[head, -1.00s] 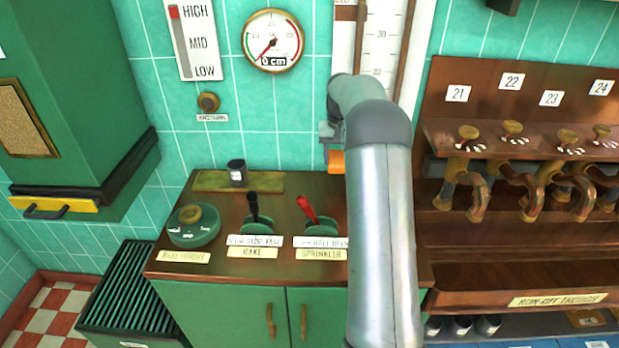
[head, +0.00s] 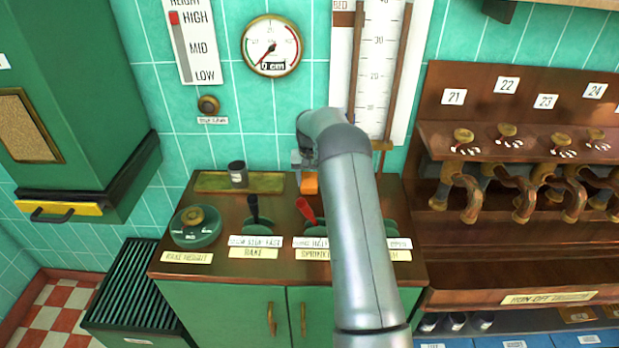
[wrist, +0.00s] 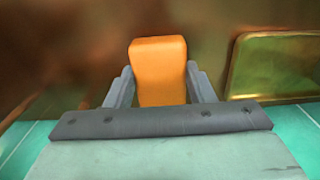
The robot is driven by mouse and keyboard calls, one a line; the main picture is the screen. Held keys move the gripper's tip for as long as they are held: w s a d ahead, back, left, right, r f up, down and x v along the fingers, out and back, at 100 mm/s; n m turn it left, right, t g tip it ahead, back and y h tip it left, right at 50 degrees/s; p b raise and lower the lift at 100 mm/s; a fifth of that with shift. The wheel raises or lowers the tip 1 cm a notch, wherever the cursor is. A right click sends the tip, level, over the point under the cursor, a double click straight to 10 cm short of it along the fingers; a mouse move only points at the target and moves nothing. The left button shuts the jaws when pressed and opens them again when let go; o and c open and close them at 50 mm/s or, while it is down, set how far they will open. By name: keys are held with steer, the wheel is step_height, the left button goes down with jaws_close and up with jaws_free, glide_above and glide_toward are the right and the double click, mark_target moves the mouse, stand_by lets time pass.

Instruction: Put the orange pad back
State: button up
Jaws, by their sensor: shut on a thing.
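The orange pad (wrist: 158,70) is a small block held upright between the two grey fingers of my gripper (wrist: 160,88) in the wrist view. In the head view the orange pad (head: 310,184) shows below my gripper (head: 308,166), over the back of the brown counter top, to the right of the green-gold tray (head: 212,187). The tray also shows at the right of the wrist view (wrist: 278,62). I cannot tell whether the pad touches the counter. My forearm hides part of the counter and its right-hand controls.
A green dial (head: 195,226), a black lever (head: 254,208) and a red lever (head: 306,210) stand on the counter's front part. A rack with copper pipes (head: 463,190) stands to the right.

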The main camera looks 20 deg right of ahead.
steer(key=shift+f, duration=0.25)
steer(key=o, duration=1)
steer(key=shift+r, duration=0.1)
steer(key=shift+o, duration=0.2)
